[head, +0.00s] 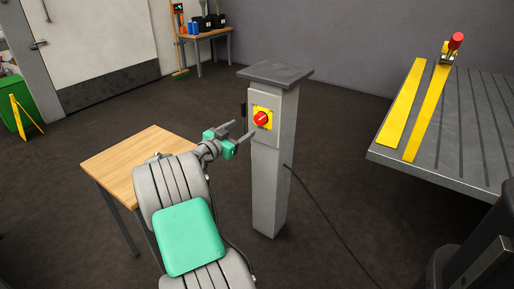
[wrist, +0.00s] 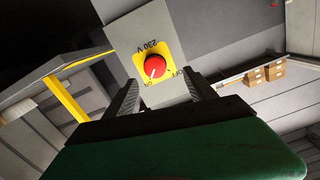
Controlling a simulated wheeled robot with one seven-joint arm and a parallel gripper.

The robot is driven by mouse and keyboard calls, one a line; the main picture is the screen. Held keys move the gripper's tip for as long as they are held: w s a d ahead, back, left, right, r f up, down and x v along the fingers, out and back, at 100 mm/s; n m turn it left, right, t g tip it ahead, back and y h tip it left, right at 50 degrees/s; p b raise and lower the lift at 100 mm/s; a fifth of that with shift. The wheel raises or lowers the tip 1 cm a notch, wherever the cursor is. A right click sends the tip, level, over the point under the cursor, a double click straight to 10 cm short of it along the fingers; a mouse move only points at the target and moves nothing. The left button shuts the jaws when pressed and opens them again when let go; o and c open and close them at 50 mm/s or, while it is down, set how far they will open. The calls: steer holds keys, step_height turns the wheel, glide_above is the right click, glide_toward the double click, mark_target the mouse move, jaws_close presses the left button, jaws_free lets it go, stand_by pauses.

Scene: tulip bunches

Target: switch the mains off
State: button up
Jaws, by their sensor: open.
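The mains switch (head: 262,118) is a red round knob on a yellow plate, on the front of a grey post (head: 270,180). In the wrist view the knob (wrist: 155,67) sits ahead between my fingers, with the plate rolled in the picture. "230 V", "ON" and "OFF" are printed around it, and the knob's pale mark points towards "ON". My gripper (head: 239,131) is open and empty, just left of the switch and apart from it. In the wrist view its two dark fingers (wrist: 166,90) stand apart on either side below the knob.
A small wooden table (head: 135,155) stands left of the post, beside my arm. A grey slotted table (head: 465,120) with yellow strips is at the right. A dark cable (head: 330,228) runs from the post across the floor. A bench with pots (head: 205,32) stands far back.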

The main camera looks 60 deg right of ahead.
mark_target(259, 120)
steer(key=shift+m+g+h, duration=0.3)
steer(key=d, duration=0.2)
steer(key=s+d, duration=0.1)
steer(key=d, duration=0.2)
steer(key=s+d+b, duration=0.1)
steer(key=d, duration=0.2)
steer(key=shift+s+f, duration=0.2)
steer(key=shift+s, duration=0.05)
steer(key=shift+d+r, duration=0.1)
steer(key=shift+d, duration=0.25)
steer(key=c, duration=1.4)
